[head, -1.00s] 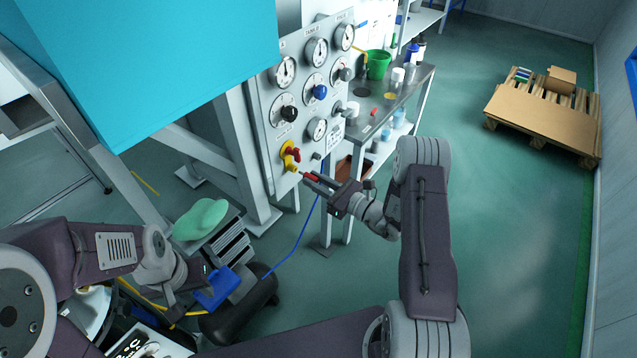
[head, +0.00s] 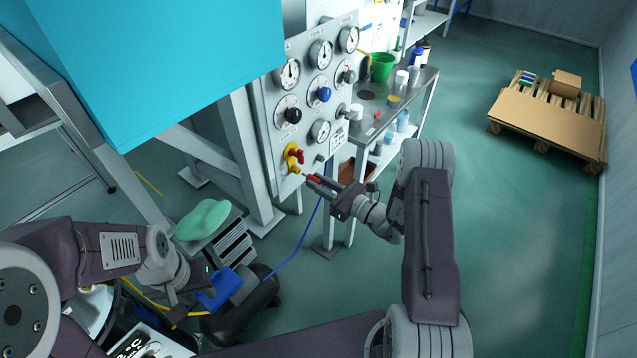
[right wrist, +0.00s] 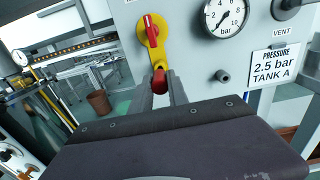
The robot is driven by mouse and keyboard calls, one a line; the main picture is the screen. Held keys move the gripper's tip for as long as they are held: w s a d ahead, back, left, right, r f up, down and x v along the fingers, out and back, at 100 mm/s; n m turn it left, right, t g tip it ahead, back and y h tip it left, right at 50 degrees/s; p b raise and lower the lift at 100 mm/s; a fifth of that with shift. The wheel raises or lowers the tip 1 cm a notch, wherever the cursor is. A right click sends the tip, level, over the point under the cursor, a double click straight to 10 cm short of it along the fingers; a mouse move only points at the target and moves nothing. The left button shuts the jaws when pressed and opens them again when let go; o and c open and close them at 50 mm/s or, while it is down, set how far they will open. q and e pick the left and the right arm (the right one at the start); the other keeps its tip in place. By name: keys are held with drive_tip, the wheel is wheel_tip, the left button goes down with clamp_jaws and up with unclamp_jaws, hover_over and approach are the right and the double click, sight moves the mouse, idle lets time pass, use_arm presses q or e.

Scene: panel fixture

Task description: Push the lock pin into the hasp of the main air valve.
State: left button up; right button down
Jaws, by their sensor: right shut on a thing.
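The main air valve (head: 291,160) is a yellow body with a red handle, low on the grey gauge panel. It also shows in the right wrist view (right wrist: 156,50), its yellow lower part pointing down to my fingers. My right gripper (head: 310,182) is shut on the red lock pin (head: 315,178), just right of and below the valve. In the right wrist view the red pin (right wrist: 159,82) sits between the fingers, in line with the lower yellow part. Whether the pin's tip touches or enters the hasp cannot be told. My left gripper (head: 200,288) is low at left, its jaws unclear.
The panel (head: 270,130) carries several gauges and knobs. A grey stub (right wrist: 222,76) sticks out right of the valve. A steel bench (head: 425,80) with bottles and a green bucket (head: 382,67) stands right of it. A blue hose (head: 300,240) hangs below.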

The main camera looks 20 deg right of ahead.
sight(308, 177)
drive_tip(key=shift+b+x, duration=0.35)
drive_tip(key=shift+x, duration=1.3)
drive_tip(key=c, duration=1.2)
unclamp_jaws()
drive_tip(key=v, duration=0.9)
drive_tip(key=shift+b, duration=0.3)
